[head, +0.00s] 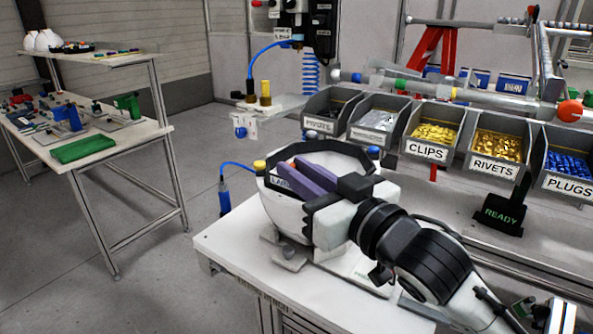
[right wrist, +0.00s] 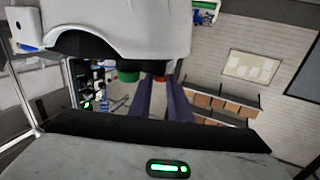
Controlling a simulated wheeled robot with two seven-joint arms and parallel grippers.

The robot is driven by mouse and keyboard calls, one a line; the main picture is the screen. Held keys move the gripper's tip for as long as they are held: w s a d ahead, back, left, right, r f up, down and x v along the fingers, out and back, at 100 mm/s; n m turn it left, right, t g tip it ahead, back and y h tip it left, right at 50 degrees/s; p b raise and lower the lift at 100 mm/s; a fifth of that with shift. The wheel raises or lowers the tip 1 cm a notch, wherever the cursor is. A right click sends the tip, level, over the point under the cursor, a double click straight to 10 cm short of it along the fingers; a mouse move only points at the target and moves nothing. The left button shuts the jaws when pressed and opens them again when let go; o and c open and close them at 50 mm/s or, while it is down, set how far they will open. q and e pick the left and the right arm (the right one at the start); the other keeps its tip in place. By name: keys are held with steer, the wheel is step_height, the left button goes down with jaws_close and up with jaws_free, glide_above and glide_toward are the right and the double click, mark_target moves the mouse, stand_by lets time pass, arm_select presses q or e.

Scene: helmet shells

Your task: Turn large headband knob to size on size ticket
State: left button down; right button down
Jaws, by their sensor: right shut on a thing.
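A round white and black headband holder (head: 269,205) stands at the left end of the white workbench, with a label on its side that is partly readable as "LA". My right gripper (head: 289,168) reaches over it from the right, its two purple fingers close together inside the dark rim. In the right wrist view the fingers (right wrist: 165,92) run side by side away from the camera. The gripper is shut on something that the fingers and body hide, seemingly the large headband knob. I cannot make out the size ticket. My left gripper is not in view.
Grey bins of clips (head: 434,134), rivets (head: 497,146) and plugs (head: 569,165) line the back of the workbench (head: 225,245). A black READY sign (head: 499,213) stands before them. A side table (head: 150,133) with parts stands at the left, with open floor between.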

steer(key=shift+w+d+n+g+y, duration=0.1)
steer(key=shift+n+g+y, duration=0.45)
steer(key=shift+y, duration=0.25)
steer(key=c, duration=1.6)
jaws_free()
steer(key=shift+c, duration=0.2)
steer(key=b+v, duration=0.2)
steer(key=v, duration=0.8)
steer(key=shift+d, duration=0.1)
